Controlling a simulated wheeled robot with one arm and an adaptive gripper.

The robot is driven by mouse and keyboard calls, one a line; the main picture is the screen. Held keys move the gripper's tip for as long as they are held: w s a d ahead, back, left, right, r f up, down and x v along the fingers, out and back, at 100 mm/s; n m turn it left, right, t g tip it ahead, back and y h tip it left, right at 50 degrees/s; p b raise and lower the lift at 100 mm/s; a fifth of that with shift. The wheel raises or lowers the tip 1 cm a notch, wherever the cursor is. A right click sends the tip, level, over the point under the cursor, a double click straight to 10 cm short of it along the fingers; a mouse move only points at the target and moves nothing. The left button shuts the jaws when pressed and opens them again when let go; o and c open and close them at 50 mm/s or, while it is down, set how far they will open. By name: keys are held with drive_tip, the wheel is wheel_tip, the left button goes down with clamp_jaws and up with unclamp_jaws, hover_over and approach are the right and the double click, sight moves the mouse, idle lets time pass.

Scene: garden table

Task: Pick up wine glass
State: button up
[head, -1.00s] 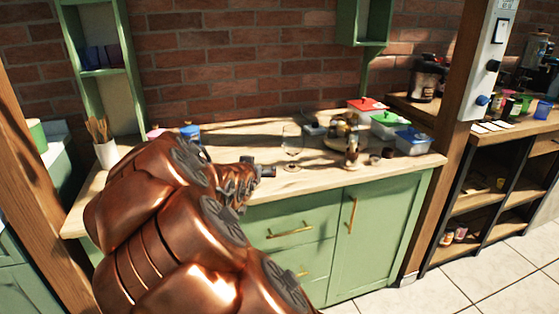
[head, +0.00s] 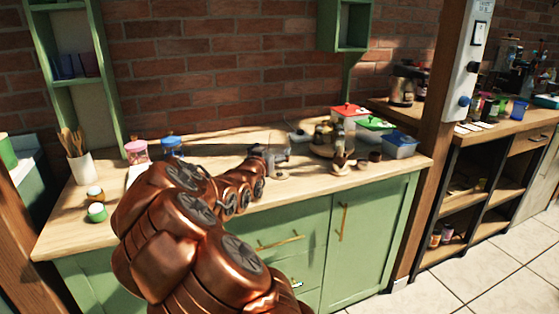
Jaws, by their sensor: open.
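The wine glass (head: 280,174) is clear and hard to make out on the wooden counter (head: 330,185). Only a faint part of it, near its foot, shows at my gripper; the rest is hidden or blends in. My gripper (head: 272,158) is low over the counter, at the glass, with its jaws open. I cannot tell whether the fingers are around the glass or just beside it, or whether they touch it. My copper arm covers the counter to the left of the gripper.
A tray of small bottles (head: 330,135) stands right of the gripper, with small brown cups (head: 374,157) near it. A blue-lidded box (head: 400,145) is further right. Pink (head: 136,151) and blue (head: 172,146) jars stand left, behind my arm. The right front counter is clear.

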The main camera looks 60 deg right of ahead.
drive_tip(key=shift+x, duration=0.95)
drive_tip(key=shift+s+d+f, duration=0.1)
drive_tip(key=shift+d, duration=0.55)
drive_tip(key=shift+s+d+f, duration=0.1)
drive_tip(key=shift+d, duration=0.6)
drive_tip(key=shift+x, duration=1.3)
drive_tip(key=shift+c, duration=0.2)
drive_tip(key=shift+w, duration=0.1)
drive_tip(key=c, duration=1.5)
